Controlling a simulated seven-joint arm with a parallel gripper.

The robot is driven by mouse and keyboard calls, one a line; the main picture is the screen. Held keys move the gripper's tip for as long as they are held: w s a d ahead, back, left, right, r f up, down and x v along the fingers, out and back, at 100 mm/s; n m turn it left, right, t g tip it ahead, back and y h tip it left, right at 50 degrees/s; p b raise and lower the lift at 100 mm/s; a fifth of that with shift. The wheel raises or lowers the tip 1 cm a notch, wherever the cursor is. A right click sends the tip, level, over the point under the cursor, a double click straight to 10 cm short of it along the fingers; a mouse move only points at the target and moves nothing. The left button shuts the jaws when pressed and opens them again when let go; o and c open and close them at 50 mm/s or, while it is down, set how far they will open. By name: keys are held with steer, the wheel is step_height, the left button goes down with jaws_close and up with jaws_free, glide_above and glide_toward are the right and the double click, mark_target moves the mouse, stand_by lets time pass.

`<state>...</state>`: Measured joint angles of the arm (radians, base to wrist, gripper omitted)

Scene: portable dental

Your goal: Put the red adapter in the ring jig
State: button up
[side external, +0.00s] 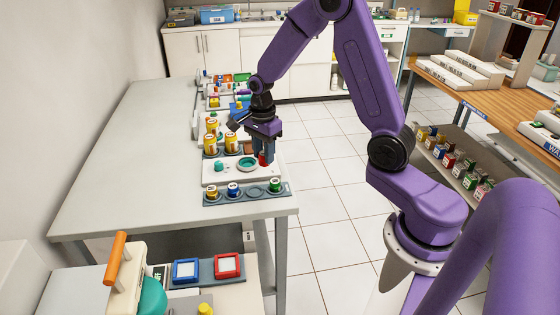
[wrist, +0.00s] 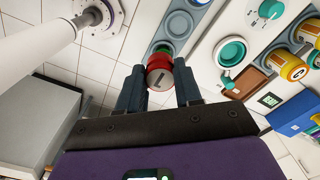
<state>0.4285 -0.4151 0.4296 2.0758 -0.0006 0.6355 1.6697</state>
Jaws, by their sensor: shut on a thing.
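The red adapter (wrist: 160,72) is between the two fingers of my gripper (wrist: 160,88) in the wrist view, with its round grey top facing the camera. In the side external view, my gripper (side external: 264,151) points down and the red adapter (side external: 262,160) shows low between its fingers, at the right end of the white panel. A teal ring (side external: 247,163), which looks like the ring jig, sits on that panel just left of the adapter. The ring also shows in the wrist view (wrist: 231,52), right of my gripper, apart from the adapter. I cannot tell the adapter's exact height.
Yellow-bodied pieces (side external: 210,143) stand behind the panel. The table's left side (side external: 120,170) is clear. The table edge is close on the right.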

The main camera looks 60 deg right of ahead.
steer(key=w+d+f, duration=0.2)
steer(key=w+d, duration=0.2)
steer(key=w, duration=0.3)
steer(key=w+d+f, duration=0.2)
steer(key=w+d, duration=0.1)
steer(key=w, duration=0.3)
steer(key=shift+w+d+f, duration=0.1)
steer(key=shift+f, duration=3.25)
steer(key=shift+f, duration=0.1)
steer(key=o, duration=1.1)
